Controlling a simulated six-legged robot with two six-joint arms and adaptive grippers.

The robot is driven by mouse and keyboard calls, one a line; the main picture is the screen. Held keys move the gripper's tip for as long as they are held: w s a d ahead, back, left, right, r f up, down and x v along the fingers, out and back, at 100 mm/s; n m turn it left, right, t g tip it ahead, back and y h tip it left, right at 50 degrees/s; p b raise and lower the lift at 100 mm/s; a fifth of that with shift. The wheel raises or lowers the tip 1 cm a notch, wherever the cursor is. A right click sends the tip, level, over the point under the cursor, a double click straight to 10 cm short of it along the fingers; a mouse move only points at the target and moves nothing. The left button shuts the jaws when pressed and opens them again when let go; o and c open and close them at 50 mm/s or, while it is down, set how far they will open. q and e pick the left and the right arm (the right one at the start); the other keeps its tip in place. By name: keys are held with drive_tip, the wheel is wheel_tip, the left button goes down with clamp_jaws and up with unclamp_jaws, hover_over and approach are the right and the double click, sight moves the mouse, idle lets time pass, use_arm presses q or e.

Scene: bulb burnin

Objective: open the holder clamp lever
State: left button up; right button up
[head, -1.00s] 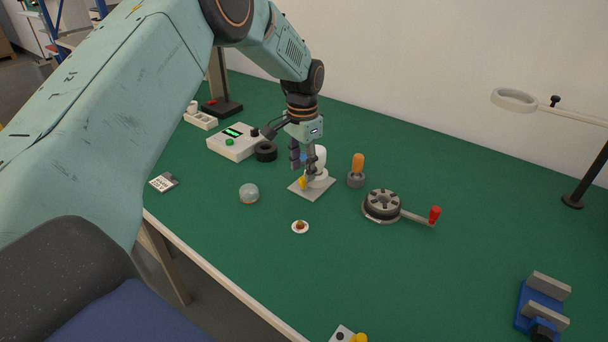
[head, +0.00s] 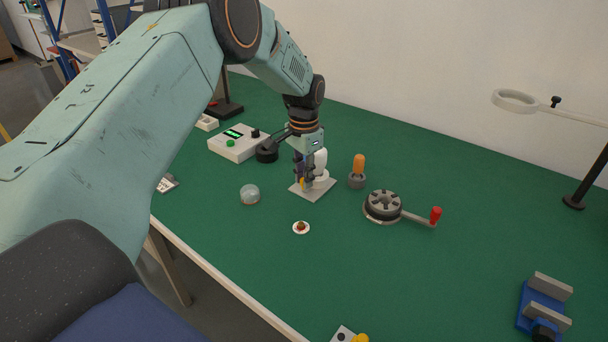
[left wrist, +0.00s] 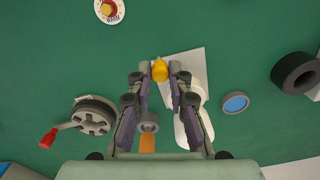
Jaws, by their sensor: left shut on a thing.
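The holder is a white upright body (head: 321,162) on a grey base plate (head: 322,190), near the middle of the green bench in the head view. Its small yellow lever (head: 303,182) is low on the plate's left part. My left gripper (head: 305,184) points down beside the white body, with its fingers closed in on the yellow lever. In the left wrist view the yellow lever (left wrist: 160,70) sits between the fingertips (left wrist: 160,66), and the white body (left wrist: 193,118) is partly hidden behind a finger. My right gripper is not in view.
An orange-topped piece (head: 358,168) and a round drum with a red-handled crank (head: 382,206) stand right of the holder.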

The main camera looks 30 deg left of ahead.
use_arm(q)
clamp_jaws()
drive_tip(key=shift+w+d+r+n+p, duration=0.1)
drive_tip(key=shift+w+d+n+p, duration=0.1)
drive_tip(key=shift+n+p, duration=0.35)
drive_tip(key=shift+w+d+n+p, duration=0.1)
drive_tip(key=shift+d+n+p, duration=0.05)
drive_tip(key=shift+n+p, duration=0.4)
drive_tip(key=shift+w+d+n+p, duration=0.2)
drive_tip(key=shift+n+p, duration=0.25)
drive_tip(key=shift+n, duration=0.35)
drive_tip(key=shift+w+d+n+p, duration=0.25)
drive_tip(key=shift+d+n+p, duration=0.05)
drive_tip(key=shift+n, duration=0.7)
drive_tip(key=n, duration=0.1)
drive_tip(key=w+n, duration=0.1)
drive_tip(key=n, duration=0.1)
drive_tip(key=shift+d, duration=0.25)
drive_tip(key=shift+w+d+n, duration=0.1)
drive_tip(key=shift+w+n, duration=0.2)
drive_tip(key=shift+n, duration=0.45)
drive_tip(key=shift+w+n, duration=0.25)
drive_tip(key=shift+n, duration=0.5)
